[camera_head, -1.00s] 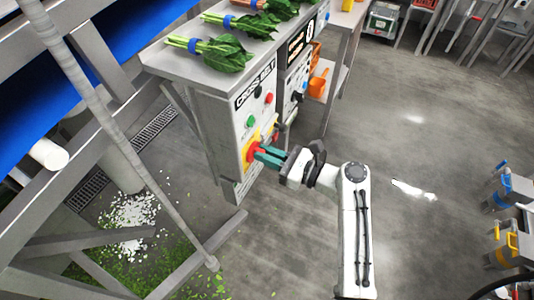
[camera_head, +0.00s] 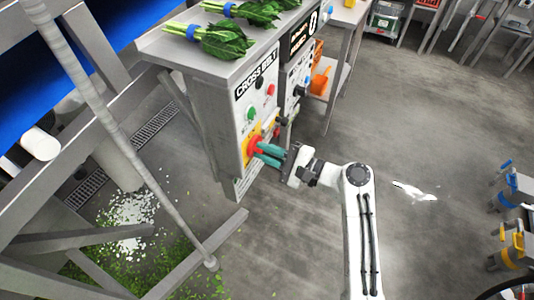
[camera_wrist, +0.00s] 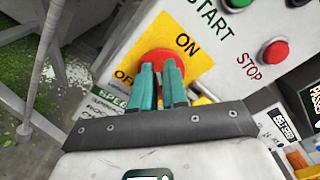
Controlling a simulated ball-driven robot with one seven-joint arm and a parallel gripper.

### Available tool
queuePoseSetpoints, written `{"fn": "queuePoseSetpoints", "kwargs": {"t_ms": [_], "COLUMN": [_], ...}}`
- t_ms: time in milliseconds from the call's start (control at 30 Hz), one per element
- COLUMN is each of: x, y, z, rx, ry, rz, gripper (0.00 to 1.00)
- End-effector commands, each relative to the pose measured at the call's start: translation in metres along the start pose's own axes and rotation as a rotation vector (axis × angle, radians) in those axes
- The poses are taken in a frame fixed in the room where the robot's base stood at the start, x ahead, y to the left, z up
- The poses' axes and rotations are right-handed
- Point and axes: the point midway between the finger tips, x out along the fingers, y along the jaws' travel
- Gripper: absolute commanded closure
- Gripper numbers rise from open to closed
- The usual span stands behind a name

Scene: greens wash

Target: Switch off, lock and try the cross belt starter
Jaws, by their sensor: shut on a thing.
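The cross belt starter (camera_head: 240,120) is a grey box labelled CROSS BELT, with a green START button (camera_head: 251,113) and a red STOP button (camera_head: 270,89). Its red rotary switch (camera_head: 253,146) sits on a yellow plate (camera_wrist: 185,32) marked ON and OFF. My gripper (camera_head: 262,152) has teal fingers shut on the red switch handle. In the wrist view the fingers (camera_wrist: 160,82) cover most of the handle, and the red disc (camera_wrist: 157,60) shows behind them. The handle's exact pointing is hidden by the fingers. I cannot make out a lock.
A second panel (camera_head: 299,70) stands just right of the starter. Bundled greens (camera_head: 222,38) lie on the steel top above. A slanted frame leg and pole (camera_head: 150,170) stand left, with spilled green and white bits below. Open floor lies right.

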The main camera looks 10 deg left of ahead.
Motion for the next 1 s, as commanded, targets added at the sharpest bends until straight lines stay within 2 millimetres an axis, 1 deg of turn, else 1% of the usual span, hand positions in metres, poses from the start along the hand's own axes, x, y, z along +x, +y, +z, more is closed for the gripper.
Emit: {"fn": "queuePoseSetpoints", "kwargs": {"t_ms": [67,500,700,1000], "x": [-0.0007,-0.0009,-0.0005,-0.0005], "y": [0.0047,0.0088,0.0096,0.0095], "z": [-0.0025,-0.0037,-0.0035,-0.0034], "rx": [-0.072,-0.455,-0.572,-0.659], "ry": [0.0,0.0,-0.001,-0.001], "rz": [0.001,0.002,0.003,0.005], "gripper": [1.0,1.0,1.0,1.0]}}
